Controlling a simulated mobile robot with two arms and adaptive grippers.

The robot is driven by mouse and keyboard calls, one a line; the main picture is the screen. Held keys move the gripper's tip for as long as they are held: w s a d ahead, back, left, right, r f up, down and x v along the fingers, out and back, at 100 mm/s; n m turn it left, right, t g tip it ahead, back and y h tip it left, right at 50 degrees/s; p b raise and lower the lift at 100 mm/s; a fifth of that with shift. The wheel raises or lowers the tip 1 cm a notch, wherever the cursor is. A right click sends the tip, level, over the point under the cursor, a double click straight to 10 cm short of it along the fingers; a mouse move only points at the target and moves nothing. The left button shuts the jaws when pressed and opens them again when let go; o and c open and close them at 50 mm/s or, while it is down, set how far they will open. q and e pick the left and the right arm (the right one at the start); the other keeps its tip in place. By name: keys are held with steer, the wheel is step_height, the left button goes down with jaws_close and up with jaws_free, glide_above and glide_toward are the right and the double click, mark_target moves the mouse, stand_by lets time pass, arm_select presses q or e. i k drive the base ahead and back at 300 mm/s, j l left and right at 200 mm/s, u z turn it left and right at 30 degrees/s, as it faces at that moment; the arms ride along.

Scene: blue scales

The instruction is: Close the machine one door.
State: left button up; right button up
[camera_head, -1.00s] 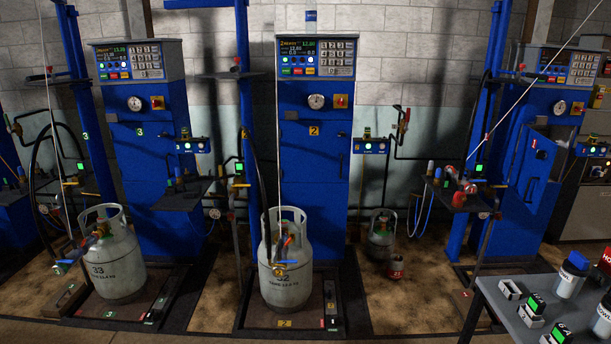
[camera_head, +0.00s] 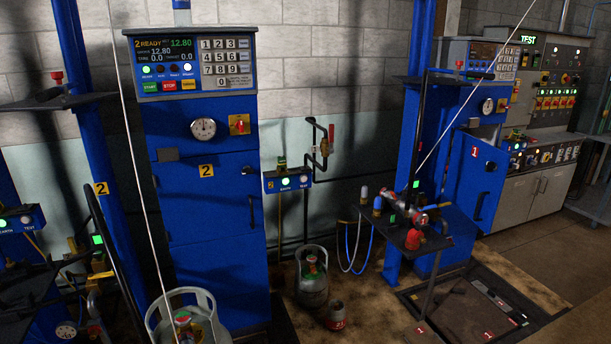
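Machine one (camera_head: 462,108) is the blue cabinet at the right, with a display and keypad on top. Its blue door (camera_head: 486,172) carries a red label 1 and a dark handle. The door stands open, at an angle to the cabinet front. A blue post and a small shelf in front hide part of the cabinet. Neither of my grippers shows in the head view.
Machine two (camera_head: 205,120) stands left of centre with its door shut. A shelf (camera_head: 400,230) with a red fitting juts out before machine one. A black floor platform (camera_head: 465,312) lies below. Gas cylinders (camera_head: 312,280) stand on the floor. Floor at the lower right is clear.

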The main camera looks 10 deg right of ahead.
mark_target(476, 192)
steer(key=i+z, duration=0.8)
steer(key=i+j+z, duration=0.2)
steer(key=z, duration=0.2)
steer(key=i+j+z, duration=0.3)
steer(key=z, duration=0.15)
steer(key=i+u, duration=0.1)
steer(key=u, duration=0.4)
steer(key=i+l+u, duration=0.1)
steer(key=u, duration=0.4)
steer(key=i+l+u, duration=0.1)
steer(key=u, duration=0.4)
steer(key=l+u, duration=0.2)
steer(key=u, duration=0.25)
steer(key=i+l+u, duration=0.1)
steer(key=u, duration=0.4)
steer(key=l+u, duration=0.45)
steer(key=l, duration=0.75)
steer(key=l+z, duration=0.2)
steer(key=z, duration=0.15)
steer(key=i+l+z, duration=0.1)
steer(key=z, duration=0.25)
steer(key=l+z, duration=0.35)
steer(key=i+j, duration=0.05)
steer(key=j, duration=0.05)
